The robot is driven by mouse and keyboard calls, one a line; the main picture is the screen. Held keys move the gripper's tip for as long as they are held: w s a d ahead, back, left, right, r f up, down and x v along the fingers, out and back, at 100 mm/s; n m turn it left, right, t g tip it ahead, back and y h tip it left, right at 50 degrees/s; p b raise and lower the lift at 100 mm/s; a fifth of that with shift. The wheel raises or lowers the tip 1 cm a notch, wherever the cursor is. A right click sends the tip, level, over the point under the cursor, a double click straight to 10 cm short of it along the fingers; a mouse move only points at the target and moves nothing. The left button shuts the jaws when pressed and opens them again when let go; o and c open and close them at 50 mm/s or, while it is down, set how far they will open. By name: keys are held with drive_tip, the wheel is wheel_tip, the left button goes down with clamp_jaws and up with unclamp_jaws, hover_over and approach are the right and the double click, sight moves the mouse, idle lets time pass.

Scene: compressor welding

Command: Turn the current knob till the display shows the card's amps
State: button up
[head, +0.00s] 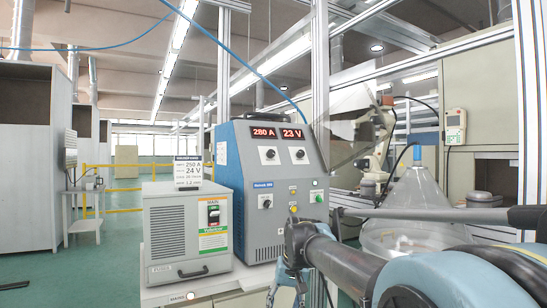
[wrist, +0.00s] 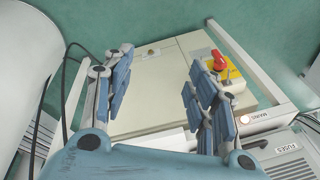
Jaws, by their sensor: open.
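The blue and grey welding power source (head: 232,185) stands on a white cabinet. Its left red display (head: 264,132) appears to read 280 A; the right display (head: 292,134) reads 23 V. The current knob (head: 269,155) is black, under the amps display; a like knob (head: 299,155) sits under the volts display. The card (head: 188,172) on the smaller box shows 250 A and 24 V. My gripper (head: 288,284) is low in front of the power source, below and apart from the knobs. In the wrist view my gripper (wrist: 160,75) is open, with nothing between its blue fingers.
The grey box (head: 175,235) with a main switch stands left of the power source. The wrist view shows a pale panel (wrist: 150,90) with a red rotary switch (wrist: 217,62) on yellow, and a fuses box (wrist: 290,155). A clear cone-shaped hood (head: 412,205) stands at the right.

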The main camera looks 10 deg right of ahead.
sight(273, 153)
drive_tip(key=w+d+r+m+t+y, duration=0.1)
drive_tip(key=w+r+m+t+y, duration=0.2)
drive_tip(key=w+r, duration=0.85)
drive_tip(key=w+d+r+m+t+y, duration=0.15)
drive_tip(key=w+r+m, duration=0.6)
drive_tip(key=r, duration=0.75)
drive_tip(key=w+d+r+m+t+y, duration=0.1)
drive_tip(key=w+d+r+m+t, duration=0.1)
drive_tip(key=w+d+r, duration=0.45)
drive_tip(key=w+d+r+m+t+y, duration=0.1)
drive_tip(key=w+d+r+m, duration=0.2)
drive_tip(key=r, duration=0.6)
drive_tip(key=w+d+r+m+t+y, duration=0.1)
drive_tip(key=w+d+r+t, duration=0.1)
drive_tip(key=w+d+r, duration=0.35)
drive_tip(key=x, duration=0.6)
drive_tip(key=r+x, duration=0.1)
drive_tip(key=x, duration=0.5)
drive_tip(key=a+x, duration=0.1)
drive_tip(key=x, duration=0.5)
drive_tip(key=shift+s+r, duration=0.1)
drive_tip(key=shift+r, duration=0.05)
drive_tip(key=shift+c, duration=0.6)
drive_tip(key=c, duration=1)
